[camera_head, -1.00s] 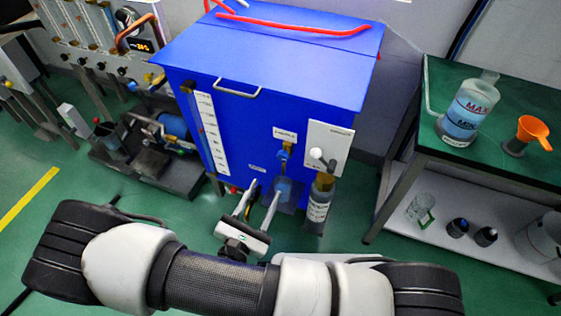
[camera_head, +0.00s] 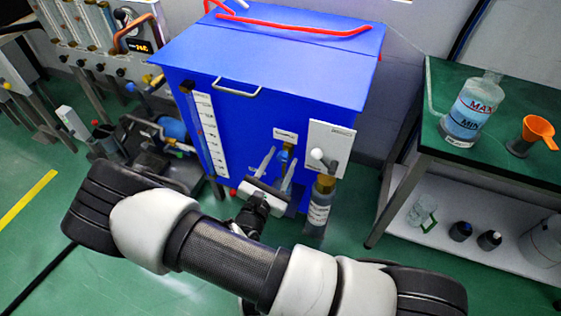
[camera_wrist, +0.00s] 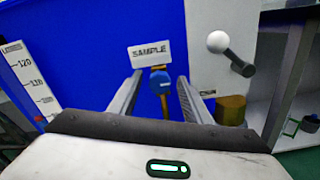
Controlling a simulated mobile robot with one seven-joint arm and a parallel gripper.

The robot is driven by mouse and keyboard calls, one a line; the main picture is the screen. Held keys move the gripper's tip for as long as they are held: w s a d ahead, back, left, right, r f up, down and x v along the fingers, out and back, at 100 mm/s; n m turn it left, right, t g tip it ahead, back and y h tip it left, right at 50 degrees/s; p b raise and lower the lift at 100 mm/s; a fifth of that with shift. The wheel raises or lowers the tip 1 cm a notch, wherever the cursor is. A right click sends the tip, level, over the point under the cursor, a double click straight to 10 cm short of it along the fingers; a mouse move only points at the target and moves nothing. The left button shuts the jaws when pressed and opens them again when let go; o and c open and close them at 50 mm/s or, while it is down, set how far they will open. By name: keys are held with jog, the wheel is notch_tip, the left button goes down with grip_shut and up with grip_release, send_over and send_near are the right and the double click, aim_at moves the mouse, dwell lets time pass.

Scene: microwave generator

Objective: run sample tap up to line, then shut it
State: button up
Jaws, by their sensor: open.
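The sample tap (camera_head: 283,158) is a blue handle on a brass stem, on the front of the blue cabinet (camera_head: 262,62), under a SAMPLE label (camera_wrist: 150,53). In the wrist view the tap (camera_wrist: 160,80) shows between my two fingers. My gripper (camera_head: 277,168) is open and empty, its fingers either side of the tap; I cannot tell whether they touch it. The sample cup below the tap is hidden behind my gripper in the head view, so its level and line cannot be read.
Right of the tap is a white plate with a white-knobbed lever (camera_wrist: 218,42), above a grey bottle with a brass top (camera_head: 318,206). A scale (camera_head: 210,135) is at the cabinet's left. A green bench (camera_head: 500,148) with a MAX/MIN bottle (camera_head: 469,110) and an orange funnel (camera_head: 537,130) stands right.

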jog(key=c, duration=1.1)
jog(key=shift+r+n+p, duration=0.25)
jog(key=shift+n+p, duration=0.55)
jog(key=shift+p, duration=0.1)
jog(key=shift+f+n+p, duration=0.25)
jog(key=shift+n+p, duration=0.3)
jog(key=shift+n, duration=0.85)
jog(key=o, duration=1.1)
jog(key=shift+s, duration=0.1)
jog(key=p+v, duration=0.2)
jog(key=v, duration=1.5)
jog(key=shift+s, duration=0.15)
jog(key=shift+a, duration=0.1)
